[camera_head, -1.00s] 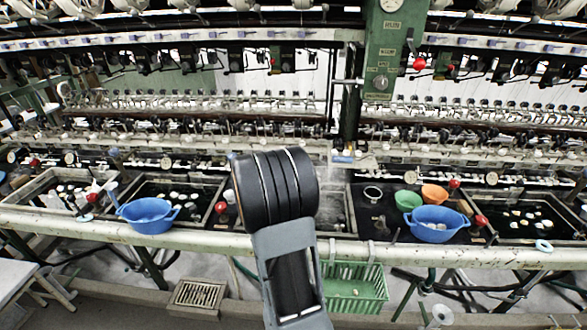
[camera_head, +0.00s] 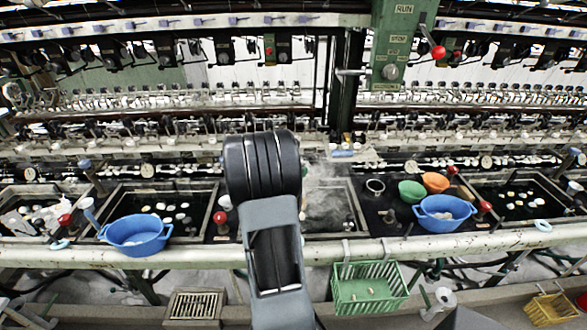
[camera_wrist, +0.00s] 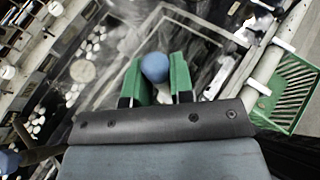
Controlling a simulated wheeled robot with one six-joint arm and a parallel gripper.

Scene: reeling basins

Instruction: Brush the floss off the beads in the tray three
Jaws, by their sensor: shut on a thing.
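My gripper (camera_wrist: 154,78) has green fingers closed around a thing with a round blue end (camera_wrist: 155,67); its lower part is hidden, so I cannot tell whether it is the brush. In the head view my arm hides the gripper. The third basin from the left (camera_head: 361,218) lies behind my arm, dark and steaming. In the wrist view the steaming basin (camera_wrist: 202,52) lies beyond the fingers. Steam and my arm hide most of its contents, and I cannot make out floss. White beads (camera_head: 170,208) lie in the second basin.
Blue bowls (camera_head: 137,243) and (camera_head: 436,221) stand by the front rail (camera_head: 420,243). Green and orange bowls (camera_head: 412,191) (camera_head: 434,182) stand right of the steaming basin. A green basket (camera_head: 370,304) hangs below the rail. Reeling machinery crosses the back.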

